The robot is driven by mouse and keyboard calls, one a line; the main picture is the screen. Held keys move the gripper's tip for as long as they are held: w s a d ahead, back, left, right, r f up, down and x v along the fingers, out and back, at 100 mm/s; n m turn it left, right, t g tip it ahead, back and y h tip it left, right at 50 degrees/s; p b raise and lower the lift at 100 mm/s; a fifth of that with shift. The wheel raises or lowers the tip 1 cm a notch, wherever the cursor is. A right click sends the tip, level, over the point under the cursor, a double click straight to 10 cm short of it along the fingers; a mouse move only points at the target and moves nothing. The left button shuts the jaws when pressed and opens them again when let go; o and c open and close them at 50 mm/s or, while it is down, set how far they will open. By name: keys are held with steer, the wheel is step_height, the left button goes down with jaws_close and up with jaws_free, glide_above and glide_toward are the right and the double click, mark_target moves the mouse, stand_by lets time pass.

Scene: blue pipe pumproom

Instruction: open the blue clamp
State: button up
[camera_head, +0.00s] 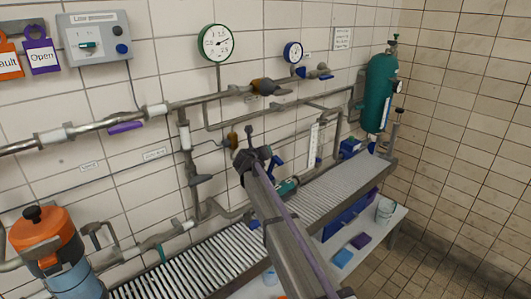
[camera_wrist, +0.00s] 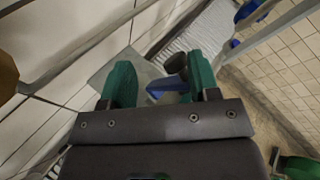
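My gripper (camera_wrist: 160,76) shows in the wrist view with its two green fingers spread apart. A blue piece (camera_wrist: 167,86), which looks like the blue clamp, appears between the fingers, nearer the right one. A dark round knob (camera_wrist: 176,62) lies beside it, at the right finger. I cannot tell whether either finger touches the blue piece. In the head view, a blue piece (camera_head: 276,162) shows just right of the end of my arm, by the pipes at the wall; it is partly hidden. My fingers are not clear in that view.
Grey pipes with an orange-and-black valve (camera_head: 264,86) run along the tiled wall. A roller conveyor (camera_head: 178,272) lies below. A teal gas cylinder (camera_head: 380,92) stands at the far right. An orange-topped container (camera_head: 45,240) is at the left. The floor at lower right looks clear.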

steer(key=s+a+r+p, duration=0.3)
steer(key=s+r+p, duration=0.1)
steer(key=s, duration=0.2)
steer(key=shift+s+a+r, duration=0.15)
steer(key=shift+s+r, duration=0.1)
steer(key=shift+r, duration=0.15)
stand_by(0.4)
steer(key=p+v, duration=0.4)
steer(key=v, duration=0.7)
steer(key=shift+w, duration=0.1)
